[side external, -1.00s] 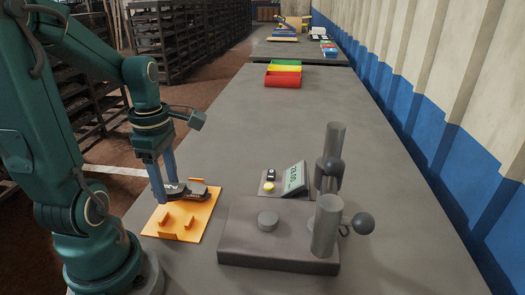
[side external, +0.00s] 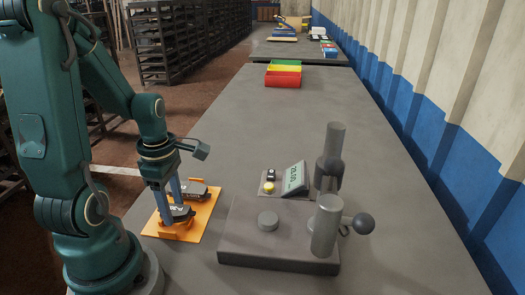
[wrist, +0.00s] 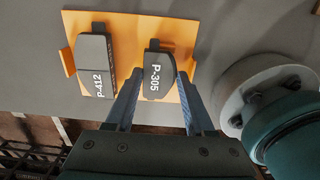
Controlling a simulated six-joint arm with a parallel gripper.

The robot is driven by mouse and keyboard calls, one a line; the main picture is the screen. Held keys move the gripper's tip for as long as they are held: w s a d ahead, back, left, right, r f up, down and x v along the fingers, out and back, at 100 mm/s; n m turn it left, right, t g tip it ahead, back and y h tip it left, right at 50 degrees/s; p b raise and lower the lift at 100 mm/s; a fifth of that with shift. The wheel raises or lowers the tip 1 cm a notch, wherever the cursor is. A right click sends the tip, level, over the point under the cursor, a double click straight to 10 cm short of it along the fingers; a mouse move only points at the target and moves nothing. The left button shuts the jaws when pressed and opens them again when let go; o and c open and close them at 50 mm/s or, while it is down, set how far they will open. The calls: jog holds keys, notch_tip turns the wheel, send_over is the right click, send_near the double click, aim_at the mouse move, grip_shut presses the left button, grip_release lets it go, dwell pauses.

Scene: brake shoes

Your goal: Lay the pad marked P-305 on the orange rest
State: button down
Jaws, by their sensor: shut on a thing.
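The dark pad marked P-305 (wrist: 158,75) is between the two fingers of my gripper (wrist: 160,80) in the wrist view, its label readable. My gripper is shut on it. In the side view my gripper (side external: 172,204) holds this pad (side external: 181,214) low over the near part of the orange rest (side external: 207,226). I cannot tell whether the pad touches the rest. The pad marked P-412 (wrist: 93,65) lies on the rest beside it, to the left in the wrist view and behind it in the side view.
A grey press-like fixture (side external: 275,245) with upright posts stands right of the rest. A small display unit (side external: 290,182) with buttons is behind it. Red, yellow and green bins (side external: 283,76) stand farther back. The middle of the table is clear.

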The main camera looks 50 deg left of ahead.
jog(key=shift+f, duration=0.4)
dwell(0.3)
jog(key=shift+c, duration=0.9)
grip_release()
jog(key=shift+r, duration=2.6)
